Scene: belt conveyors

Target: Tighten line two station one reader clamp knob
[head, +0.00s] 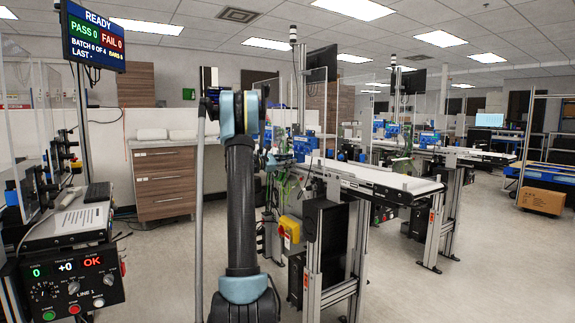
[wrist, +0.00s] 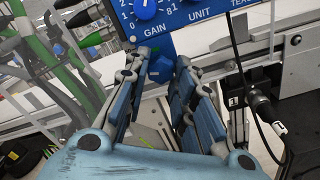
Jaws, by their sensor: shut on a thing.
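In the wrist view my gripper (wrist: 161,62) reaches up from the bottom with its two jointed fingers on either side of a dark blue knob (wrist: 159,72). The fingers are shut on this knob, which looks like the reader clamp knob, just below a blue reader box (wrist: 205,22). The box has a dial marked GAIN and the word UNIT on its face. Part of the knob is hidden by the fingers. In the head view my arm stands in front of the near conveyor (head: 385,183), and I cannot make out the gripper or the knob there.
In the head view a LINE 1 control panel (head: 70,285) stands at the left, and open floor lies at the right.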

